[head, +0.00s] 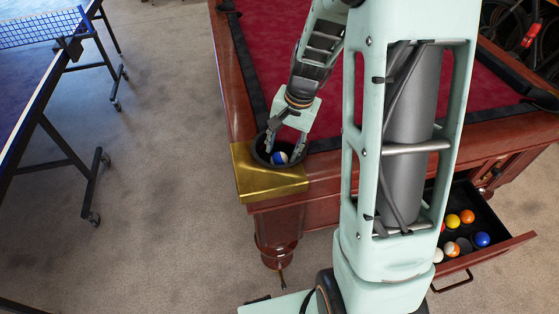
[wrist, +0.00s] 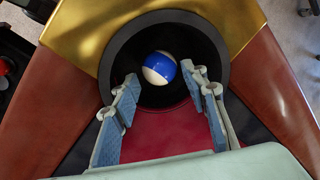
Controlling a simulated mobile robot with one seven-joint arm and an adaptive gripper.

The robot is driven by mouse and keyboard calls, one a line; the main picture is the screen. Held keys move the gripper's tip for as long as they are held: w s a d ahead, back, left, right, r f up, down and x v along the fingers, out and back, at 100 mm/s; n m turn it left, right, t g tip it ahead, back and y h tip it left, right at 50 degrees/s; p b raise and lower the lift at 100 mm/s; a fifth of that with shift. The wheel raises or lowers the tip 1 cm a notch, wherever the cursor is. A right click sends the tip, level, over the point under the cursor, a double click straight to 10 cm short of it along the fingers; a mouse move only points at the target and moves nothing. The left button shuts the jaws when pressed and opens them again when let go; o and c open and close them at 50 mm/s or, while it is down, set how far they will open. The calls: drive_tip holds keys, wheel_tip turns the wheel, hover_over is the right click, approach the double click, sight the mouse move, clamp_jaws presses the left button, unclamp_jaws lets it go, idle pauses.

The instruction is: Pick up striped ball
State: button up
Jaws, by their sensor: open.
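The striped ball (head: 279,157), blue and white, sits in the black corner pocket (head: 260,150) of the pool table. In the wrist view the ball (wrist: 159,68) lies inside the round black pocket (wrist: 212,50), just beyond my fingertips. My gripper (head: 284,143) is over the pocket, pointing down, with its fingers open. In the wrist view my gripper (wrist: 165,80) has its two fingers apart, one on the left and one on the right, with the ball roughly between and ahead of the tips. I cannot tell whether either finger touches the ball.
A brass corner plate (head: 270,180) and wooden rails border the pocket. The red cloth (head: 285,45) lies behind my arm. An open drawer (head: 508,242) with several balls is at right. A table-tennis table (head: 30,85) stands left, with bare floor (head: 165,100) between.

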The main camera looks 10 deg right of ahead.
sight(281, 156)
drive_tip(key=f, duration=0.4)
drive_tip(key=shift+w+a, duration=0.2)
drive_tip(key=shift+a, duration=0.05)
drive_tip(key=c, duration=0.9)
